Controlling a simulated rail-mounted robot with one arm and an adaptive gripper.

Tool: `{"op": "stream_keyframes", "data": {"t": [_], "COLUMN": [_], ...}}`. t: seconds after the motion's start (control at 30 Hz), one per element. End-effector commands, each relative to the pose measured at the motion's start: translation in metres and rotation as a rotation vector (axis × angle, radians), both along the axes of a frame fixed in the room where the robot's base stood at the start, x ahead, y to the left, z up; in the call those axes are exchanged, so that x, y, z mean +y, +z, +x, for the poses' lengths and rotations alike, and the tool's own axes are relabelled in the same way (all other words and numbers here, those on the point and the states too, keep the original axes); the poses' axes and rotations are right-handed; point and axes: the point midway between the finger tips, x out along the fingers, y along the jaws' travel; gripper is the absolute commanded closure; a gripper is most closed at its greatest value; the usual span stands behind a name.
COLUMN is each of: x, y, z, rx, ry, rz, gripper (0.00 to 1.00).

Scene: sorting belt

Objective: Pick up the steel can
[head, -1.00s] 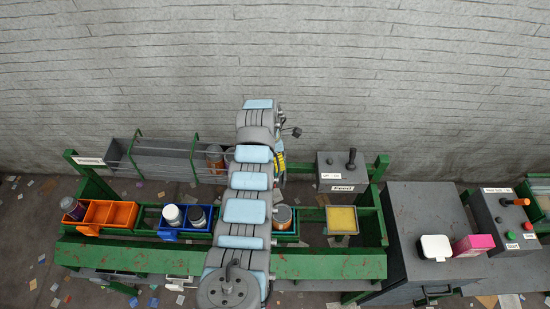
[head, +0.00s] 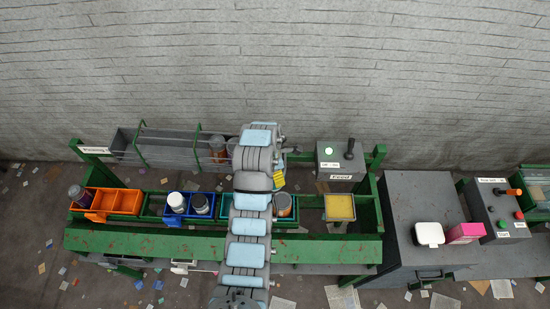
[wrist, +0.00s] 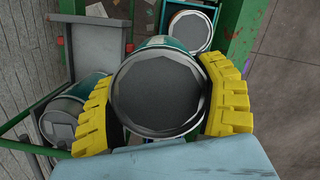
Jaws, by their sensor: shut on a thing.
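In the wrist view, the steel can (wrist: 158,92) shows a round grey end and a strip of teal side. The yellow fingers of my gripper (wrist: 158,78) press on it from both sides, shut on it. In the head view, only a bit of yellow of my gripper (head: 279,179) shows beside the arm. The arm hides the held can there. What lies directly under the can is hidden.
Another can (head: 283,205) stands in the teal tray, close to the held one. More cans (head: 217,150) stand in the grey rear trough (head: 160,147). A blue bin (head: 172,219) and an orange bin (head: 124,203) stand left. The feed box (head: 340,157) stands right.

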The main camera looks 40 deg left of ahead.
Motion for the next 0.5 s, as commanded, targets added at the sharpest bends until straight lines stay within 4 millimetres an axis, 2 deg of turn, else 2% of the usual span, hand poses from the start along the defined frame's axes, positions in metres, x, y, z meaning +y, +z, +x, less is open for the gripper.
{"op": "stream_keyframes", "data": {"t": [0.3, 0.5], "x": [-0.028, -0.040], "y": [0.002, 0.000], "z": [-0.032, -0.046], "rx": [0.003, 0.003], "ry": [0.000, 0.000], "rz": [-0.002, -0.002], "gripper": [0.59, 0.59]}}
